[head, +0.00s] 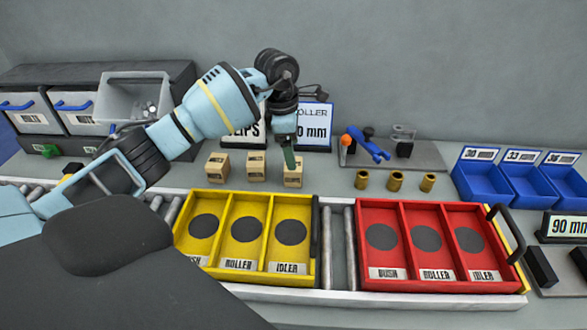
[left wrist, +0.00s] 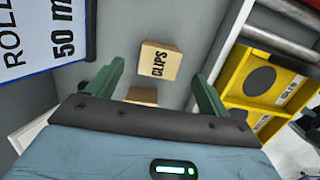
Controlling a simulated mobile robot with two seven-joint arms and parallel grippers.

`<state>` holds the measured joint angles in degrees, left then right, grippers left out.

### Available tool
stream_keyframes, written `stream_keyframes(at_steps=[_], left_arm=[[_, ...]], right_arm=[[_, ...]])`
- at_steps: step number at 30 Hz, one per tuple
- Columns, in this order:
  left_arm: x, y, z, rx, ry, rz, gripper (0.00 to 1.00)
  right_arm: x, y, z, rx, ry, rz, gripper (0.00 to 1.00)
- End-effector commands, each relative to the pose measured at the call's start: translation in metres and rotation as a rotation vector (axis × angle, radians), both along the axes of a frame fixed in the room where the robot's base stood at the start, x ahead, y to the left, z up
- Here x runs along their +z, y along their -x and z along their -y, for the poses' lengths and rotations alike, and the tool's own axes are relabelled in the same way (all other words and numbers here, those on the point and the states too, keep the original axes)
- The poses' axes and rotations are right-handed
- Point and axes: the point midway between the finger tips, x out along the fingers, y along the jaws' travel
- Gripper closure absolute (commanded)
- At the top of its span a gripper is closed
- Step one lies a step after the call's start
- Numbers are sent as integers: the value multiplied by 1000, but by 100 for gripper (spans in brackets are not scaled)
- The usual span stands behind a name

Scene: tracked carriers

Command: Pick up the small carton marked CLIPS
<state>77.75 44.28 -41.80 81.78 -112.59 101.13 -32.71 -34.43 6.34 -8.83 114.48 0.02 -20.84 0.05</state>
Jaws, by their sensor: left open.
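Another carton (left wrist: 142,96) is mostly hidden behind the gripper's palm in the left wrist view. My right gripper is not in view.
Two more cartons, a left one (head: 217,167) and a middle one (head: 256,168), stand close by. Brass cylinders (head: 395,181) stand to the right. A yellow tray (head: 313,240) and a red tray (head: 353,240) lie in front. A ROLLER 50 mm sign (head: 316,120) stands behind.

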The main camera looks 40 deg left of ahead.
Motion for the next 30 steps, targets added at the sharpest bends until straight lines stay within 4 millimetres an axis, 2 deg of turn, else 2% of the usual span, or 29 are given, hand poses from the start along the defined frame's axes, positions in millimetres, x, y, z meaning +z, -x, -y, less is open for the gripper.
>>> stream_keyframes(at_steps=[6, 14, 23, 30], left_arm=[[-21, -1, 3, 1, 1, -3, 20], [-32, -1, 3, 1, -1, -3, 20], [-71, -2, 6, 0, 0, -2, 20], [-76, -3, 6, 0, 0, 0, 20]], right_arm=[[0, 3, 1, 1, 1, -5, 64], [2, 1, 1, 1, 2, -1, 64], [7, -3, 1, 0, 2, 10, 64], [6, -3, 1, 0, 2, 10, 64]])
